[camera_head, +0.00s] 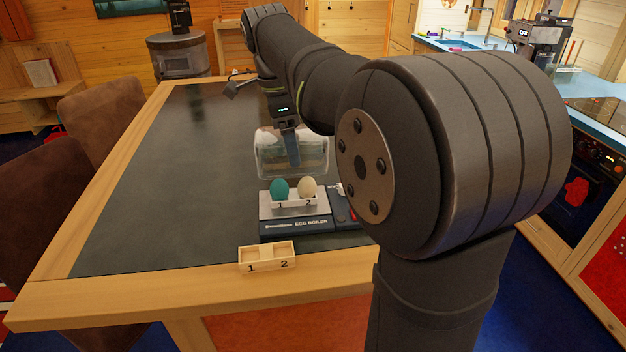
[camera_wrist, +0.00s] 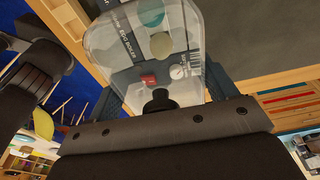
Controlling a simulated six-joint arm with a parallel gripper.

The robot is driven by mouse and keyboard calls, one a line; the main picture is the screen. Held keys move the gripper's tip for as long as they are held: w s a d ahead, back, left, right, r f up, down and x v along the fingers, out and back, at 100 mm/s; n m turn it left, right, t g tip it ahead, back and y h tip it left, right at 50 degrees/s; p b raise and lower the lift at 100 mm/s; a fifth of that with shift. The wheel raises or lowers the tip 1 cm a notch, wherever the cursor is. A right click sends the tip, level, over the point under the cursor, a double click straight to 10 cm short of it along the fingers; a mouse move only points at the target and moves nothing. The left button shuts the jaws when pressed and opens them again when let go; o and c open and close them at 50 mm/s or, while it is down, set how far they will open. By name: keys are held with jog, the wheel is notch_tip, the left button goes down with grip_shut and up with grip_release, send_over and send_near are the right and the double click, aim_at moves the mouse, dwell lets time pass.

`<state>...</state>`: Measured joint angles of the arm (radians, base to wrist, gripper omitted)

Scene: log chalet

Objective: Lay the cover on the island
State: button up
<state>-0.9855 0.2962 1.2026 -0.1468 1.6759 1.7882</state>
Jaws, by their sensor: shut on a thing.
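My gripper (camera_head: 288,148) is shut on the clear cover (camera_head: 262,160), and the fingers hide part of it in the head view. The cover is held above the egg boiler (camera_head: 290,228) and seems apart from it. The wrist view shows the transparent cover (camera_wrist: 105,45) with its black knob (camera_wrist: 159,101) between the fingers. Through it I see the egg boiler with a teal egg (camera_head: 280,188) and a cream egg (camera_head: 306,187) in slots 1 and 2. The boiler stands on the dark top of the island (camera_head: 150,215), near its front edge.
A small wooden holder (camera_head: 267,257) marked 1 and 2 sits empty in front of the boiler. The dark top left of the boiler is clear. Brown chairs (camera_head: 105,115) stand along the left side. My arm hides the right side of the island.

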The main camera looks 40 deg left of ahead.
jog(key=shift+d+r, duration=0.15)
jog(key=shift+r, duration=0.15)
jog(key=d+f+m, duration=0.2)
jog(key=d+m, duration=0.2)
jog(key=d, duration=1.6)
jog(key=shift+s+f, duration=0.15)
jog(key=shift+f, duration=1.8)
jog(key=shift+s+f, duration=0.15)
jog(key=shift+f, duration=1.75)
jog(key=shift+f+g, duration=0.15)
jog(key=shift+g, duration=0.15)
jog(key=o, duration=1)
jog(key=shift+o, duration=0.2)
